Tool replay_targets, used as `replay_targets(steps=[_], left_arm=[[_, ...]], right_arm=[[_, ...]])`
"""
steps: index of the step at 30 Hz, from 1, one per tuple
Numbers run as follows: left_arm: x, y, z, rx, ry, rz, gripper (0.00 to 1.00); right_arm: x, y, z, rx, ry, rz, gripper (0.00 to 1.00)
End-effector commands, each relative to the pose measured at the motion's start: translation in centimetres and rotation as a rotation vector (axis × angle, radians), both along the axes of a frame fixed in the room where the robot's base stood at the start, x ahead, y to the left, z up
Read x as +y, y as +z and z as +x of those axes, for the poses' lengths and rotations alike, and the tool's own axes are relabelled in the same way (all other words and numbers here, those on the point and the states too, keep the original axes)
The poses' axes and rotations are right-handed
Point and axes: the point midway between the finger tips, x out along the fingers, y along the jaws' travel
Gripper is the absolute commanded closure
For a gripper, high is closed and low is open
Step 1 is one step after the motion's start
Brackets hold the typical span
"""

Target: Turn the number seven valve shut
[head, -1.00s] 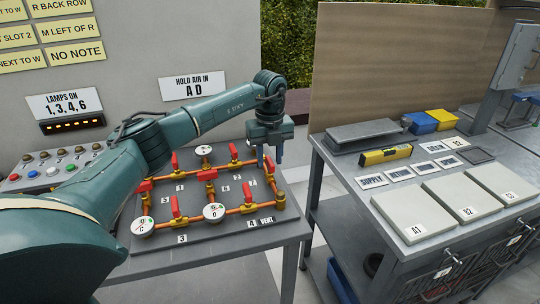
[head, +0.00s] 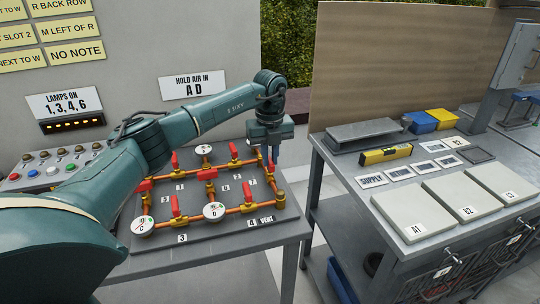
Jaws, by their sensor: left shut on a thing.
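The pipe board (head: 225,232) lies on the grey table at left centre, with copper pipes and several red-handled valves. The number seven label (head: 251,182) is at the board's right side. The red handle of the valve beside it (head: 270,166) is at the right pipe, partly hidden by my fingers. My left gripper (head: 273,157) points down over this valve and is shut on its handle. The exact handle angle is hard to see. My right gripper is not in view.
Round gauges sit among the pipes, including gauge D (head: 213,211). Other red handles stand close by, such as the one at the right front (head: 280,199). A second bench (head: 390,215) with plates and labels stands to the right, across a gap.

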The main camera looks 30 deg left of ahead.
Motion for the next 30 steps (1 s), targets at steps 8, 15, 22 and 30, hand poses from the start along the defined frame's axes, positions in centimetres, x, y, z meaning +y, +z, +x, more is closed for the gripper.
replay_targets(steps=[8, 15, 22, 30], left_arm=[[0.03, 0.14, 0.00, 0.001, -0.114, 0.001, 1.00], [0.06, 0.18, 0.01, 0.000, -0.315, 0.001, 1.00], [0.04, 0.18, 0.02, 0.000, -0.535, 0.000, 1.00], [0.06, 0.15, 0.04, -0.001, -0.790, 0.001, 1.00]], right_arm=[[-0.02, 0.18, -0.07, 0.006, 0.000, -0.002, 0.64], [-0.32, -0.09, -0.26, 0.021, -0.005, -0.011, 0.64], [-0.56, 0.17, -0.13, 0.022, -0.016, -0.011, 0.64], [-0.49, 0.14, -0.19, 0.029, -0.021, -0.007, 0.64]])
